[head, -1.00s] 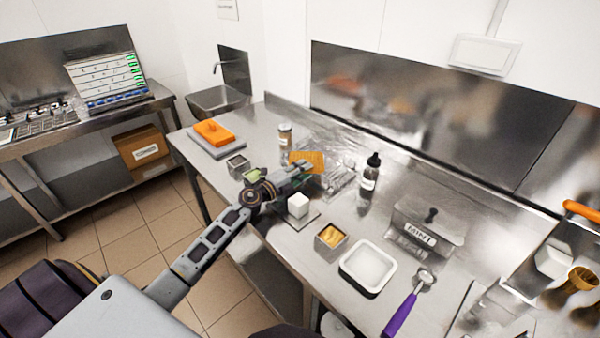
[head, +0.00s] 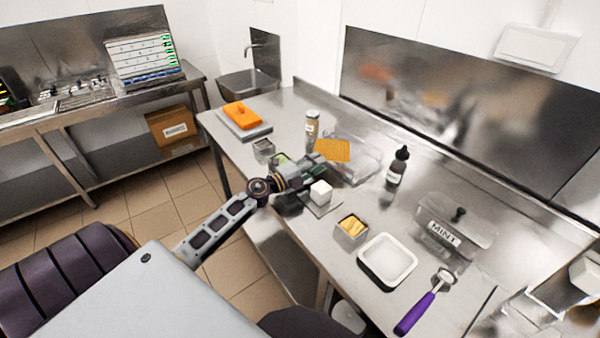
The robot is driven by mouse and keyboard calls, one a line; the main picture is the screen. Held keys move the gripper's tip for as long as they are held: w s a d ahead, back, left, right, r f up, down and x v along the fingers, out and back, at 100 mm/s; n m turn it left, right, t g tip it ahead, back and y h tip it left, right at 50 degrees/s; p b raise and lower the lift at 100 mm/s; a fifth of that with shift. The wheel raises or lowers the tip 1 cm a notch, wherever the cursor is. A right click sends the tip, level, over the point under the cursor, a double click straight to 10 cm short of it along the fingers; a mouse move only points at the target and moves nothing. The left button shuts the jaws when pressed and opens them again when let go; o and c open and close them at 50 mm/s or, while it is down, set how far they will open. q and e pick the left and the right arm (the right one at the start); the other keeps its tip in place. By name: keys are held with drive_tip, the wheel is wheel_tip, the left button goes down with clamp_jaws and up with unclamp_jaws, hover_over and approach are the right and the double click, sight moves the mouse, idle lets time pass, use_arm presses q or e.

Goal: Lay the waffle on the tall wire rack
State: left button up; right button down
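The waffle (head: 332,150) is a flat, golden-orange square. It lies at the left back part of the wire rack (head: 362,168), whose thin shiny wires are hard to make out against the steel counter. My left gripper (head: 318,172) is just in front of the waffle, apart from it. Its fingers look open and empty, though small in this view. My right gripper is not in view.
A white cube (head: 320,192) stands close in front of my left gripper. A jar (head: 312,124) and a dark bottle (head: 397,167) flank the rack.

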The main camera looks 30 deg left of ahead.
use_arm(q)
drive_tip(key=shift+v, duration=1.4)
drive_tip(key=shift+b+v, duration=0.3)
drive_tip(key=shift+v, duration=0.6)
drive_tip(key=shift+s+a, duration=0.2)
drive_tip(key=shift+s, duration=0.35)
drive_tip(key=shift+s+a, duration=0.1)
drive_tip(key=shift+s, duration=0.25)
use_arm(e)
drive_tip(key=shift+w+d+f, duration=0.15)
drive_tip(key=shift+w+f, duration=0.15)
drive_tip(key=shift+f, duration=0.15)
